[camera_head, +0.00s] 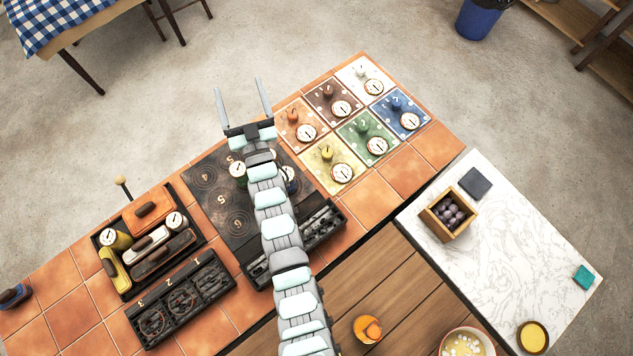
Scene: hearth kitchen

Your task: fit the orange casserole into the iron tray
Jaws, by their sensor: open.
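The orange casserole (155,199), a block-like dish with a dark handle on top, is at the upper end of the dark iron tray (122,289) on the left of the tiled counter. It appears to lie within the tray's rim; I cannot tell whether it sits fully flat. Other pots share the tray: a long dark one (163,257), a white one (146,246), a yellow one (114,271) and round ones with white dials. My gripper (238,86) is open and empty, pointing away beyond the counter's far edge, up and right of the tray.
A dark numbered hob (208,180) lies partly under my arm. A black rack (180,300) lies below the tray. A wooden box (447,214) stands on the marble top. Bare terracotta tiles (70,313) lie at left.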

